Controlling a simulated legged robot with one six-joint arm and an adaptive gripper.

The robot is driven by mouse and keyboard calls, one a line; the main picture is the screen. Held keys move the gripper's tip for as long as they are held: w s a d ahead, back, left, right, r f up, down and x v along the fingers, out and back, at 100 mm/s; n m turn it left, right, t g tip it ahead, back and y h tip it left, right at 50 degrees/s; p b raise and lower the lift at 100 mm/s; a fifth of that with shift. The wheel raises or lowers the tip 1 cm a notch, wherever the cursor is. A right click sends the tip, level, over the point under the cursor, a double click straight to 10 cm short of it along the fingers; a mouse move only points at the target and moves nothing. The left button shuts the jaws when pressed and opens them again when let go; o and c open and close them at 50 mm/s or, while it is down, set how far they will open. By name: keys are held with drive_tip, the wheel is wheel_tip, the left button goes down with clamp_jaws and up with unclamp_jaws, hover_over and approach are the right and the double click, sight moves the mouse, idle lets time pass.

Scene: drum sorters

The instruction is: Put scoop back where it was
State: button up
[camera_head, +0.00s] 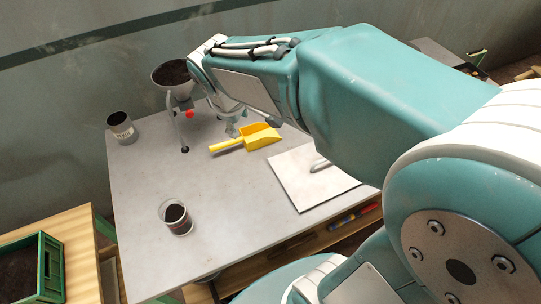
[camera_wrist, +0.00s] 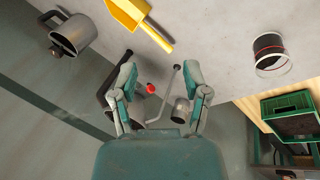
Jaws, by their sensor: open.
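A yellow scoop (camera_head: 262,136) lies on the grey table (camera_head: 140,190), its handle pointing left in the head view. In the wrist view the scoop (camera_wrist: 128,14) is at the top, with its handle (camera_wrist: 155,36) pointing down and right. My gripper (camera_wrist: 160,70) is open, with both fingers apart and the scoop outside them. In the head view my gripper (camera_head: 233,129) is partly hidden by my arm and appears just behind the scoop. Nothing is held.
A soil-filled funnel (camera_head: 172,88) stands on the table, with a red knob (camera_head: 189,114). A labelled can (camera_head: 121,128), a glass of dark material (camera_head: 176,219) and a white sheet (camera_head: 300,190) are around. A metal pot (camera_wrist: 75,32) and green crate (camera_wrist: 285,122) also show.

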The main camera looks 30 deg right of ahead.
drive_tip(key=s+r+m+t+y, duration=0.2)
drive_tip(key=s+m, duration=0.6)
drive_tip(key=s, duration=0.6)
drive_tip(key=shift+s+d+r, duration=0.15)
drive_tip(key=shift+d+r, duration=0.3)
drive_tip(key=shift+r, duration=0.1)
drive_tip(key=shift+d, duration=0.1)
